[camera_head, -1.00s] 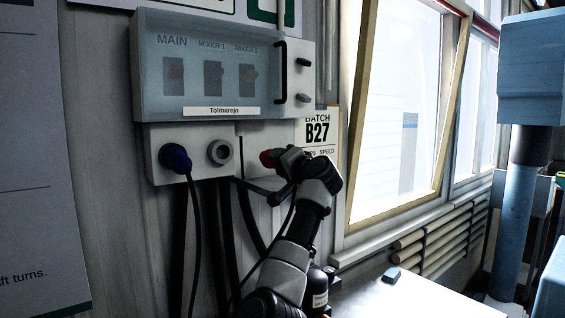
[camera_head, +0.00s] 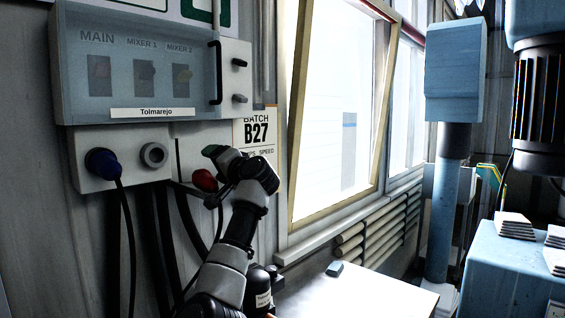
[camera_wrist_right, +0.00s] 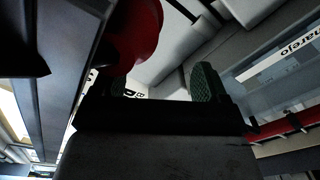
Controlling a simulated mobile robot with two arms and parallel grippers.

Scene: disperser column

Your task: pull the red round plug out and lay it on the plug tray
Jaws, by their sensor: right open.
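The red round plug (camera_head: 205,180) is in front of the socket panel's lower right, beside my right gripper. The gripper hides part of it, and I cannot tell whether it is seated in a socket. My right gripper (camera_head: 208,168) is open close to it. In the right wrist view the plug (camera_wrist_right: 132,32) looms large at the upper left, near one finger of my gripper (camera_wrist_right: 160,85), and the space between the fingers shows pale wall. A dark narrow ledge (camera_head: 182,187) juts out below the panel; I cannot tell if it is the plug tray. My left gripper is not in view.
A blue plug (camera_head: 102,163) with a hanging cable and a grey round socket (camera_head: 154,155) are on the panel's left. The switch box (camera_head: 140,65) is above. A white tabletop (camera_head: 350,297) with a small grey-green block (camera_head: 334,268) is lower right. Dark cables hang below the panel.

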